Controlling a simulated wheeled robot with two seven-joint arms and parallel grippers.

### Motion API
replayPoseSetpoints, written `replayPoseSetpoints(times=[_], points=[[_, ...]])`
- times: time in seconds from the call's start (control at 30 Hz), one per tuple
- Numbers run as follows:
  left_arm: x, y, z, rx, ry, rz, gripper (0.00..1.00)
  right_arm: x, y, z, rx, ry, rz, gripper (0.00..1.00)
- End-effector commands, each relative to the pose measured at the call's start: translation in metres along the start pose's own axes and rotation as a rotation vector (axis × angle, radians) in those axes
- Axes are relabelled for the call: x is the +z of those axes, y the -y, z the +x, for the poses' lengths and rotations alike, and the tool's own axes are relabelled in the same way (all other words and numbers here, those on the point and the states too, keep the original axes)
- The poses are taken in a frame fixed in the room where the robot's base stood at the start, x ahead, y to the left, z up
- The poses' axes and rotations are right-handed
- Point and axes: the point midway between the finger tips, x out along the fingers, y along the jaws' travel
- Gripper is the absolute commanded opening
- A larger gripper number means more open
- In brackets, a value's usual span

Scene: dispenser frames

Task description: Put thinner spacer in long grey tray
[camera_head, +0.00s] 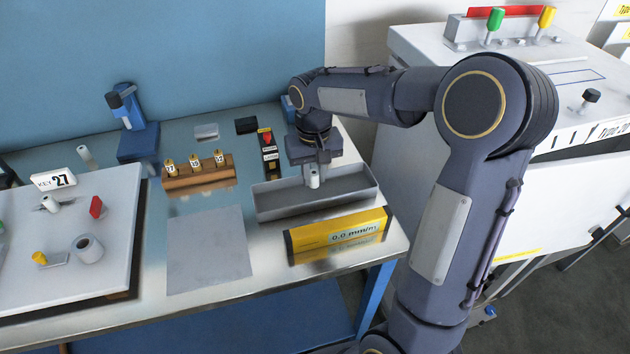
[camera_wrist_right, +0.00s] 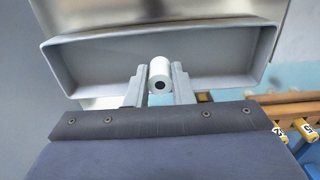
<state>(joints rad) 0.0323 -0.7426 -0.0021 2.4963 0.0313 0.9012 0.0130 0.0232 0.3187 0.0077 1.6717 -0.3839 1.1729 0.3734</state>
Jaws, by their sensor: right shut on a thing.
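The long grey tray (camera_head: 275,207) stands on the metal table, right of the middle, and it spans the upper part of the right wrist view (camera_wrist_right: 60,68). My right gripper (camera_head: 314,178) is over the tray, shut on a small white cylindrical spacer (camera_head: 314,180). In the right wrist view the spacer (camera_wrist_right: 160,74) sits between the two fingers (camera_wrist_right: 159,88), with a dark hole in its end. It appears over the tray's opening; I cannot tell whether it touches the tray floor. My left gripper is not in view.
A yellow level reading 0.0 mm/m (camera_head: 337,236) lies in front of the tray. A wooden block with yellow-topped pegs (camera_head: 198,181) stands to the left. A grey sheet (camera_head: 208,250) lies flat nearby. A white board with fittings (camera_head: 70,240) is at far left.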

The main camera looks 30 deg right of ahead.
Motion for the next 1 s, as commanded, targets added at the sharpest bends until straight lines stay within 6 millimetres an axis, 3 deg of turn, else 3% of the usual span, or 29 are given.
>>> replayPoseSetpoints(times=[0.3, 0.7, 0.73, 0.87, 1.0], points=[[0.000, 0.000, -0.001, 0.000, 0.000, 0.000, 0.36, -0.006, -0.004, 0.038, 0.001, 0.002, 0.000, 0.00], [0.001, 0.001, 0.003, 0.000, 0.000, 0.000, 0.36, -0.006, -0.004, 0.044, 0.000, 0.000, 0.000, 0.00], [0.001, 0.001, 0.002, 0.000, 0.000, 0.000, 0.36, -0.006, -0.004, 0.042, 0.000, 0.000, 0.000, 0.25], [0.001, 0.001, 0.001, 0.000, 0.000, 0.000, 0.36, -0.006, -0.004, 0.042, 0.000, 0.000, 0.000, 0.42], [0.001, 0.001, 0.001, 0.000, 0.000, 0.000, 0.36, -0.006, -0.004, 0.042, 0.000, 0.000, 0.000, 0.43]])
